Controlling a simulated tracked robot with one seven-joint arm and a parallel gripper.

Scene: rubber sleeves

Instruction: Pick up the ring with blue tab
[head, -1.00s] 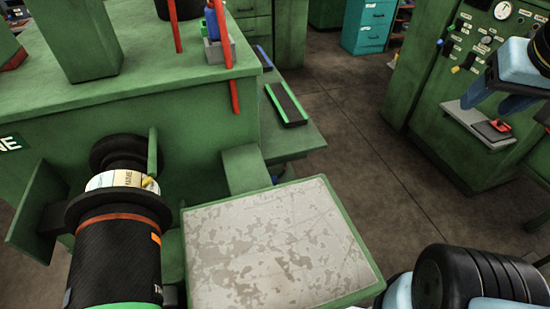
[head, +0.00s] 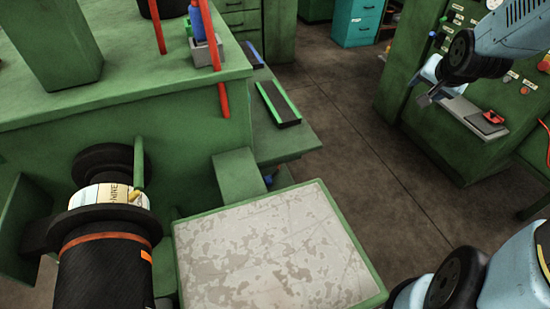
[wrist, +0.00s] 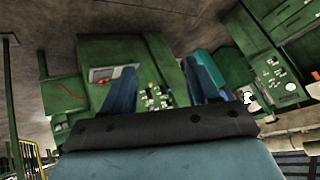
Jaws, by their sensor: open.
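No ring with a blue tab can be made out for certain in either view. A dark cylinder (head: 108,270) at the left of the head view carries a pale printed band with a small yellow tab (head: 135,195). My gripper (head: 427,98) is at the upper right of the head view, in front of the green control cabinet and well away from the cylinder. In the wrist view its two blue fingers (wrist: 160,85) stand apart with nothing between them.
A green-edged worn tray top (head: 275,250) is at the front centre, bare. The green machine (head: 150,95) fills the left, with red rods (head: 222,100) on it. A green control cabinet (head: 435,150) stands right. Open floor (head: 340,130) lies between.

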